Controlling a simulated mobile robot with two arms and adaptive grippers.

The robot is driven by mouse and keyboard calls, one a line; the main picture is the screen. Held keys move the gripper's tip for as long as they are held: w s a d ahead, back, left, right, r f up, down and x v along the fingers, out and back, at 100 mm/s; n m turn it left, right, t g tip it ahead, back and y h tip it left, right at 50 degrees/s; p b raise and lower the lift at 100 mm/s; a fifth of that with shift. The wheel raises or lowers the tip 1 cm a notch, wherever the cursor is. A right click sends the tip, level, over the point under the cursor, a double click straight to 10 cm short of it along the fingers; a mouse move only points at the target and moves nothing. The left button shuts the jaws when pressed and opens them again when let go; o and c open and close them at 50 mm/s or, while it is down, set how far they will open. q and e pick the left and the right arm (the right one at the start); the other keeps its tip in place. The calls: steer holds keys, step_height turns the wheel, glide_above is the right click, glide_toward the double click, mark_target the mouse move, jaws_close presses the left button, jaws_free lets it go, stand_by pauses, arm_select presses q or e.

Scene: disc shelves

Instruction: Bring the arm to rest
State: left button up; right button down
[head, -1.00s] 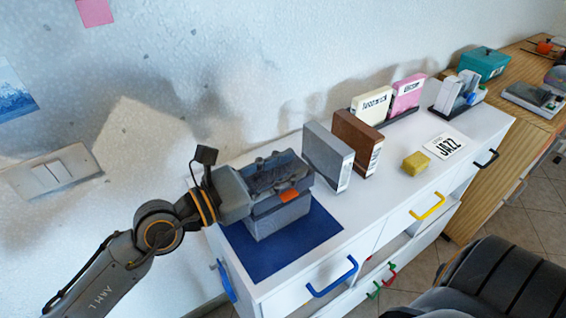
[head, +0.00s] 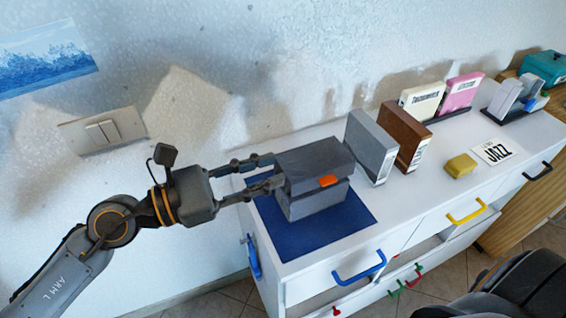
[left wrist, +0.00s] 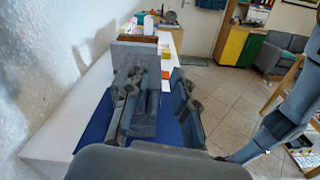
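My left gripper (head: 274,171) is open, its two fingers apart and pointing right at the left side of a grey two-part box with an orange tab (head: 318,172). The box stands upright on a blue mat (head: 303,242) at the left end of the white cabinet. In the left wrist view my left gripper (left wrist: 157,108) shows its fingers spread, with grey box surfaces between and beyond them. I cannot tell whether a fingertip touches the box. My right gripper is not in view.
On the white cabinet (head: 432,193) stand a grey case (head: 371,147), a brown case (head: 405,138), a cream case (head: 421,101) and a pink case (head: 460,94). A yellow block (head: 460,166) and a JAZZ card (head: 497,151) lie nearer the front. The wall is close behind.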

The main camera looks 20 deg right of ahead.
arm_select(q)
steer(key=shift+a, duration=0.1)
stand_by(0.4)
steer(key=w+a+f+n+t+y+p, duration=0.1)
steer(key=w+a+f+n+t+y, duration=0.1)
steer(key=w+a+f+n+t, duration=0.6)
steer(key=w+a+f+n+t+y+p, duration=0.1)
steer(key=w+f+n+t, duration=0.3)
steer(key=w+f+n, duration=0.8)
steer(key=s+a+f+n+t+y, duration=0.1)
steer(key=s+a+f+n+y, duration=0.2)
steer(key=a+f+n+y, duration=0.85)
steer(key=s+a+f+n+g+y+p, duration=0.1)
steer(key=s+a+f+n+g, duration=0.2)
steer(key=s+a+f+n, duration=0.8)
steer(key=s+f+n+g+y+p, duration=0.1)
steer(key=s+f+n+g, duration=0.25)
steer(key=s+f, duration=0.9)
steer(key=s+a+f+n+g, duration=0.1)
steer(key=s+f, duration=0.3)
steer(key=s, duration=0.4)
steer(key=s+a+f+n+g+y, duration=0.1)
steer(key=s+f+n, duration=0.3)
steer(key=s, duration=0.4)
steer(key=s+a+f+n+g, duration=0.1)
steer(key=s+f+n+g, duration=0.2)
steer(key=s, duration=0.5)
steer(key=shift+s+a+f+p, duration=0.3)
steer(key=shift+s+f+p, duration=0.1)
steer(key=shift+f, duration=0.45)
